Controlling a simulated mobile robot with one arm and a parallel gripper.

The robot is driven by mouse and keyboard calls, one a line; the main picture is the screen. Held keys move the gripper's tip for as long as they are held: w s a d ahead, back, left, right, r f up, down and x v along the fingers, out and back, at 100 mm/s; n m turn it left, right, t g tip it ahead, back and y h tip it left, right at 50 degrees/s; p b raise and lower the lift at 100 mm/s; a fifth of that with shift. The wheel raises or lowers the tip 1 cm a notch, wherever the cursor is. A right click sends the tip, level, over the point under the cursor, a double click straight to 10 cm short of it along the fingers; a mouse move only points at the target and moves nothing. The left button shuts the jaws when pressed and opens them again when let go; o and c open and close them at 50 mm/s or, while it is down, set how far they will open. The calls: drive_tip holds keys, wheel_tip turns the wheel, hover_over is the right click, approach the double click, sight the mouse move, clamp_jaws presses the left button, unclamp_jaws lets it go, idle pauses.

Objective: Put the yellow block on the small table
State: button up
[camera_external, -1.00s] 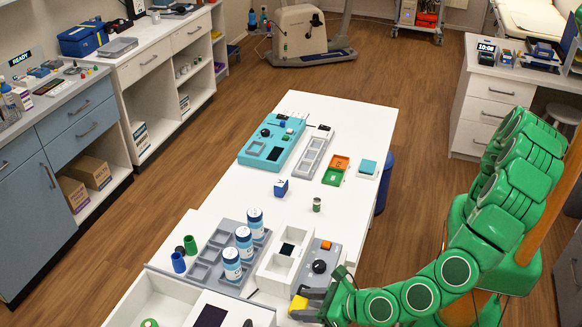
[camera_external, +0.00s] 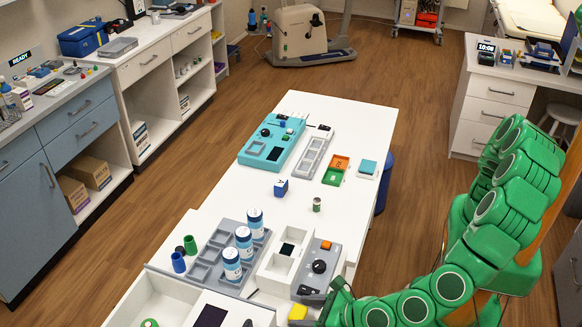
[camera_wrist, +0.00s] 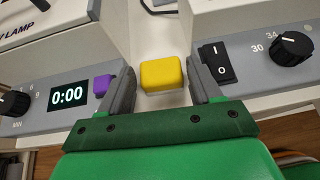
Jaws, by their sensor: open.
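The yellow block (camera_external: 298,312) is at the bottom of the external view, near the front end of the long white table (camera_external: 338,140). In the wrist view the yellow block (camera_wrist: 162,73) lies on a white surface between two grey panels. My gripper (camera_wrist: 161,68) is open, with one dark finger on each side of the block and a gap at both sides. In the external view my gripper (camera_external: 309,304) is beside the block, and its nearer finger is hard to make out. I cannot tell which surface is the small table.
In the wrist view a purple button (camera_wrist: 102,86) and timer display (camera_wrist: 68,95) are left of the fingers. A rocker switch (camera_wrist: 217,62) and black dial (camera_wrist: 292,46) are at right. White-capped bottles (camera_external: 244,243) stand in a grey tray. Bare white tabletop lies farther back.

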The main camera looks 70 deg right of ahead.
drive_tip(key=shift+r, duration=0.15)
drive_tip(key=v, duration=1.2)
